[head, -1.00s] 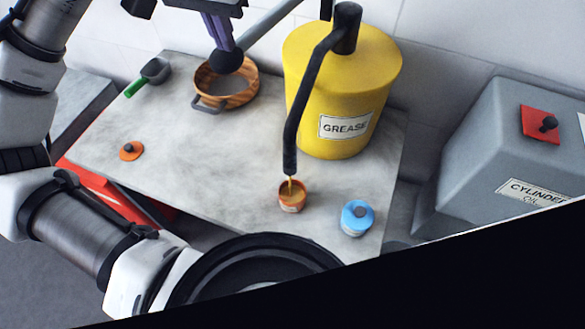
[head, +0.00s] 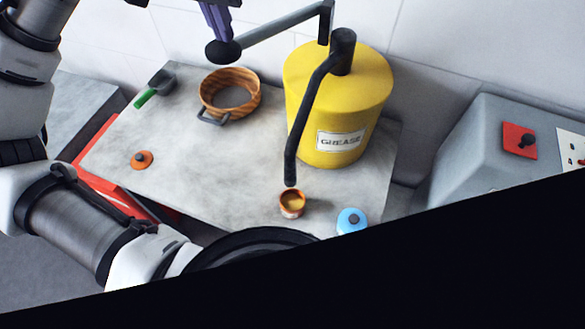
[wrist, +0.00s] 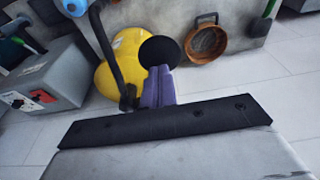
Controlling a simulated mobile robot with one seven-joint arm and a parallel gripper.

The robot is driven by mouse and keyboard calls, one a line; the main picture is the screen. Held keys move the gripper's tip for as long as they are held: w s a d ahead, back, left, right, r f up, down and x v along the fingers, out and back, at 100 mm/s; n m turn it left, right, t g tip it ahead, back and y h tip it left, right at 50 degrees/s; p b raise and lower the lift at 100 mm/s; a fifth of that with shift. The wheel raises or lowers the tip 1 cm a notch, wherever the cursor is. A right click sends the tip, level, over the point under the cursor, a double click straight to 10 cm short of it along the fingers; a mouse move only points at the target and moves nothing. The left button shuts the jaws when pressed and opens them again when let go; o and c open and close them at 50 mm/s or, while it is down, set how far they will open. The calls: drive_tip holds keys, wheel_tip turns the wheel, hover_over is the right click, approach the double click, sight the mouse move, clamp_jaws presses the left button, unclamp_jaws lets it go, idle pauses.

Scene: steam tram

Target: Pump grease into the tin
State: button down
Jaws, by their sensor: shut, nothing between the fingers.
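The yellow grease drum (head: 338,95) stands at the back right of the table, with a GREASE label. Its black spout (head: 293,150) ends just above the small orange tin (head: 292,204), which stands upright and holds yellow-brown grease. No stream shows between them. The pump lever (head: 282,26) reaches left from the drum's top to a black knob (head: 223,52). My gripper (head: 221,36) has its purple fingers shut and empty, right at the knob; whether they touch cannot be told. The wrist view shows the fingers (wrist: 158,86) just in front of the knob (wrist: 160,50).
A green-handled scoop (head: 155,89) lies at far left, an orange disc (head: 141,160) near the left edge. A blue-topped container (head: 351,220) stands right of the tin. A grey box (head: 475,150) stands at right.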

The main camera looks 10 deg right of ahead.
drive_tip(key=shift+r, duration=2.5)
drive_tip(key=shift+f+b, duration=3.55)
drive_tip(key=shift+f, duration=2.7)
wheel_tip(320, 180, up, 6)
drive_tip(key=p, duration=0.6)
drive_tip(key=shift+f, duration=0.2)
wheel_tip(320, 180, up, 2)
drive_tip(key=shift+r+p, duration=0.1)
drive_tip(key=shift+p, duration=0.4)
drive_tip(key=shift+r, duration=2.35)
drive_tip(key=shift+f, duration=0.15)
